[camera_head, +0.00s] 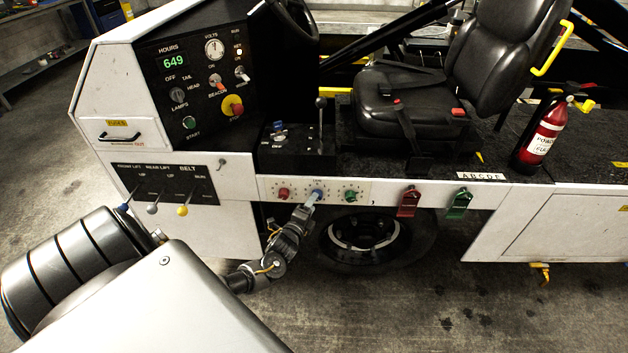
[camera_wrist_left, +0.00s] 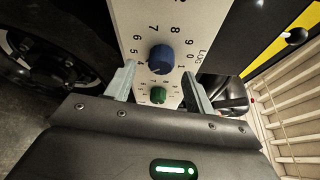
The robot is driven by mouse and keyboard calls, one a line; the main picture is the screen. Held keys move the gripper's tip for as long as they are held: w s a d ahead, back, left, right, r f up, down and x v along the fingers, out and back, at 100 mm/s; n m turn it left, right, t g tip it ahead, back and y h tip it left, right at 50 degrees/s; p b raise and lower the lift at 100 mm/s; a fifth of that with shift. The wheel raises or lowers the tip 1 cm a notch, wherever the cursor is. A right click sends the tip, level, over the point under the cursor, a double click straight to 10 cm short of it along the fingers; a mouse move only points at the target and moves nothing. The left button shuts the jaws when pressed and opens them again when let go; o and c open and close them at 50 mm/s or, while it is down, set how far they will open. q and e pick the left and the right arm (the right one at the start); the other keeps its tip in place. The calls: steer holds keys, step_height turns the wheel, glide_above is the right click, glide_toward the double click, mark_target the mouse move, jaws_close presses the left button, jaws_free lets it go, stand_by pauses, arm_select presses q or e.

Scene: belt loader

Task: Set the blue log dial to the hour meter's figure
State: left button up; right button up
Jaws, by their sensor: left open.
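The hour meter (camera_head: 173,62) on the black panel reads 649 in green digits. The blue log dial (camera_head: 317,194) is the middle knob on the white strip below the deck. It shows in the left wrist view (camera_wrist_left: 160,57), with printed figures around it; its setting is too small to read surely. My left gripper (camera_head: 310,203) is at this dial. In the wrist view my left gripper (camera_wrist_left: 158,72) is open, its fingertips to either side of the dial's lower edge, with nothing visibly clamped. My right gripper is not in view.
A red knob (camera_head: 284,194) and a green knob (camera_head: 350,195) flank the blue dial closely. Red (camera_head: 408,203) and green (camera_head: 459,204) tags hang further right. A wheel (camera_head: 363,240) lies below the strip. A lever (camera_head: 320,115) and seat (camera_head: 415,95) stand above.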

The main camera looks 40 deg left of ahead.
arm_select(q)
steer(key=v, duration=0.8)
stand_by(0.4)
steer(key=s+d+f+n+g+h, duration=0.1)
steer(key=s+f+n+g, duration=0.5)
steer(key=f, duration=0.6)
steer(key=s+d+f+n+g+h, duration=0.15)
steer(key=s+f+n, duration=0.25)
steer(key=s+f, duration=0.65)
steer(key=s+d+f+n+g, duration=0.1)
steer(key=s+d+f, duration=0.3)
steer(key=s, duration=0.4)
steer(key=s+d+f+n+g+h, duration=0.1)
steer(key=s+d+f+g, duration=0.3)
steer(key=s, duration=0.5)
steer(key=s+d+f+n+g+h, duration=0.1)
steer(key=s+d+f+n+g, duration=0.1)
steer(key=s+d+f, duration=0.3)
steer(key=s+f+g, duration=0.1)
steer(key=s+f, duration=0.2)
steer(key=s, duration=0.1)
steer(key=shift+d, duration=0.2)
steer(key=shift+g, duration=0.25)
steer(key=shift+c, duration=0.4)
